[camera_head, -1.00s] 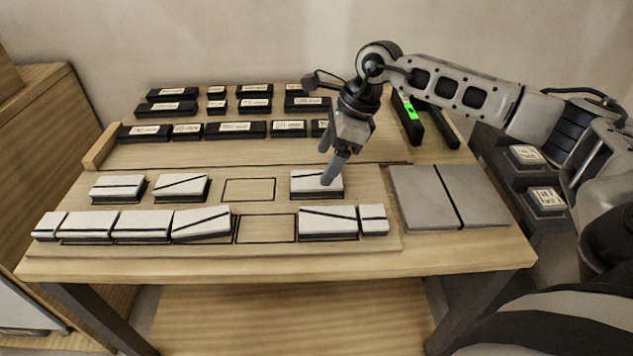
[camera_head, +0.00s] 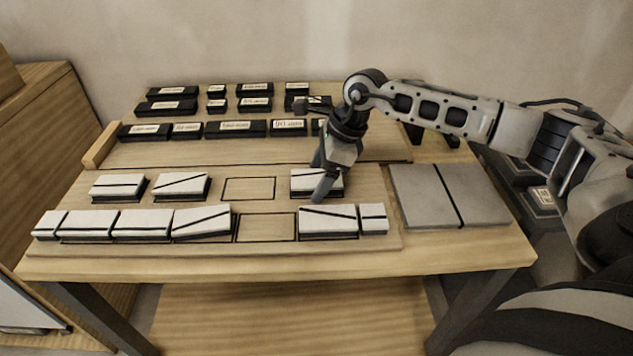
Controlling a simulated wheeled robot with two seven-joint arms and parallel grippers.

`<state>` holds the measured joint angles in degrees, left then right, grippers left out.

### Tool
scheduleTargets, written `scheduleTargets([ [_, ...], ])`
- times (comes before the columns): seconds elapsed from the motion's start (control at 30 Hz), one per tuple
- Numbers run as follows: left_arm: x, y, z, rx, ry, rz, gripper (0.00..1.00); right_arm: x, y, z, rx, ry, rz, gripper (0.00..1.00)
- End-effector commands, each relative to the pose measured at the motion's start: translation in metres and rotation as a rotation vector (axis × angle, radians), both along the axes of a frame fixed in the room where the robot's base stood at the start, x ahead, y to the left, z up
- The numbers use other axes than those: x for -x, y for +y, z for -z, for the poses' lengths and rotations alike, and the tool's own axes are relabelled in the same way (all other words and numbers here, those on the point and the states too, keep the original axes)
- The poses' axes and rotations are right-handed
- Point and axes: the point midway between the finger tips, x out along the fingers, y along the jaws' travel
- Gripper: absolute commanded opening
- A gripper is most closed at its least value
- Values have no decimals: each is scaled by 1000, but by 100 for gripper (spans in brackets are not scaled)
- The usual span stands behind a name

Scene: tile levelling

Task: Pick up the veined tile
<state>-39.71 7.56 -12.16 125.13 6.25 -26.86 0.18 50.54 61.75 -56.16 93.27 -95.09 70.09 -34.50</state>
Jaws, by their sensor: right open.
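Several white tiles with a dark line across them lie in two rows on a wooden board; which one is meant by the veined tile I cannot tell. One veined tile (camera_head: 302,180) in the back row is partly hidden behind my right gripper (camera_head: 322,194). That gripper points down, its fingers over this tile's right part; I cannot tell whether they touch it. It is open, with nothing seen between the fingers. Another veined tile (camera_head: 325,219) lies just in front. My left gripper is out of view.
Two outlined empty spaces (camera_head: 249,189) and (camera_head: 267,228) lie among the tiles. Grey slabs (camera_head: 425,195) are on the right. Black labelled blocks (camera_head: 236,128) stand in rows at the back. A wooden strip (camera_head: 101,146) edges the left.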

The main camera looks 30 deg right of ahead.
Motion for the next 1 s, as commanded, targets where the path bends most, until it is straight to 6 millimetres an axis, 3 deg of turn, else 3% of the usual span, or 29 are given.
scheduleTargets([
  [0.37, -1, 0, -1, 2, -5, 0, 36, 0, 0, 2, 0, 1, 0, 76],
  [0.5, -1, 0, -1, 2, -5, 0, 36, 0, 0, 2, 0, 1, 0, 37],
  [0.57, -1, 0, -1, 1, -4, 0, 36, 0, 0, 2, 0, 1, 0, 26],
  [1.0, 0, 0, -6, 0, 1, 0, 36, 0, 0, -8, -1, -2, -1, 26],
])
